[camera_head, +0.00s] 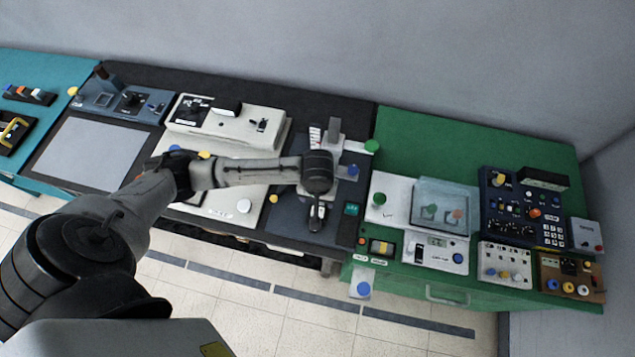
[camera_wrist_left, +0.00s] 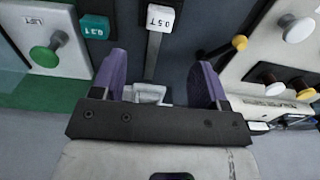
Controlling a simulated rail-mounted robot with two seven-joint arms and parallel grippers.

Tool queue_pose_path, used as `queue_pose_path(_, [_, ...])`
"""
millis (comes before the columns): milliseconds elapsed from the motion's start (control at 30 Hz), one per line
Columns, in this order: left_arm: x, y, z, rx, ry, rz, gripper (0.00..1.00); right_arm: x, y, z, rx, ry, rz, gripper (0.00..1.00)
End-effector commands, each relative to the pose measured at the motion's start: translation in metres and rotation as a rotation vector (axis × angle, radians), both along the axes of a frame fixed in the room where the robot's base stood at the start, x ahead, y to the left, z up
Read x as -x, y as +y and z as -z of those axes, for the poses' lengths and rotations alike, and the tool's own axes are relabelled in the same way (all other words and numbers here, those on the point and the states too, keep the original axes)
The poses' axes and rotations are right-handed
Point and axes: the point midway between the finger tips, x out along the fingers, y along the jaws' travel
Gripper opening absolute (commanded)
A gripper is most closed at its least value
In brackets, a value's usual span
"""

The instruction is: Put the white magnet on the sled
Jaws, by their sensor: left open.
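The white magnet, a small white block marked 0.5 T (camera_wrist_left: 160,18), shows at the top of the left wrist view, at the far end of a grey rail strip (camera_wrist_left: 153,55). I cannot tell whether it rests on the rail. My left gripper (camera_wrist_left: 162,73) is open and empty, its purple fingers on either side of the rail, short of the white block. A pale grey piece (camera_wrist_left: 150,93), perhaps the sled, shows between the fingers near the palm and is partly hidden. In the head view my left wrist covers part of the dark rail panel (camera_head: 290,222).
A teal block marked 0.3 T (camera_wrist_left: 95,27) stands beside the white one. A green knob (camera_wrist_left: 43,57) is on the LIFT plate. Yellow (camera_wrist_left: 240,42) and white (camera_wrist_left: 294,28) knobs stand on the opposite side. A green bench (camera_head: 430,135) with several instruments lies right in the head view.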

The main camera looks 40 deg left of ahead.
Motion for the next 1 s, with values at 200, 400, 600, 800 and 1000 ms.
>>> queue_pose_path(200, [0.000,0.000,-0.011,-0.001,0.001,0.000,0.68,0.000,-0.002,-0.001,0.007,0.000,-0.004,0.00])
queue_pose_path(400, [0.013,-0.018,-0.007,0.035,-0.020,0.082,0.68,0.000,-0.003,-0.001,0.010,0.001,-0.006,0.00])
queue_pose_path(600, [0.059,-0.069,-0.004,0.135,-0.143,0.359,0.68,0.000,-0.002,-0.001,0.007,0.000,-0.005,0.00])
queue_pose_path(800, [0.107,-0.079,-0.015,0.119,-0.289,0.559,0.68,0.000,-0.001,-0.001,0.004,0.001,-0.003,0.00])
queue_pose_path(1000, [0.149,-0.055,-0.024,0.007,-0.329,0.661,0.68,0.000,0.000,-0.001,0.001,0.001,-0.001,0.00])
